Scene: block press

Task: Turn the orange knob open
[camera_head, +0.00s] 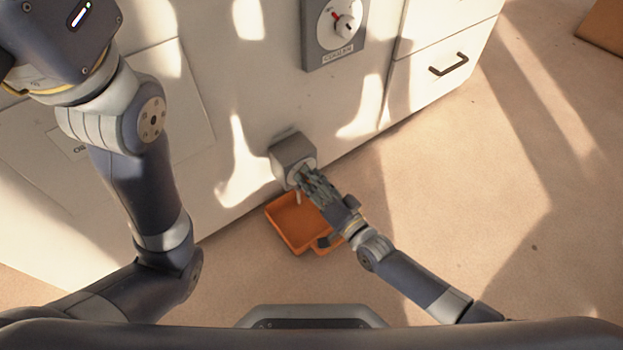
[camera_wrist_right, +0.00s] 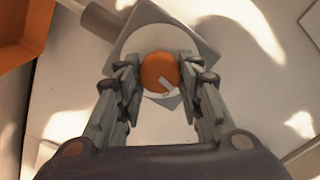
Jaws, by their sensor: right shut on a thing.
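The orange knob (camera_wrist_right: 158,66) sits on a round pale plate (camera_wrist_right: 135,45) on the front of a grey box (camera_head: 290,150). A short white pointer mark (camera_wrist_right: 166,86) shows on the knob's face, towards its lower right in the right wrist view. My right gripper (camera_head: 306,177) is at the front of the box, its two fingers shut on the knob from both sides. In the head view the gripper hides the knob. My left arm (camera_head: 140,190) rises on the left, away from the box; its fingers are out of view.
An orange tray (camera_head: 287,238) lies below the grey box, near my right gripper. The box is on a pale cabinet front (camera_head: 225,120). A dial panel (camera_head: 318,50) with a red-marked knob is above. A drawer handle (camera_head: 448,65) is to the right. The floor at right is clear.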

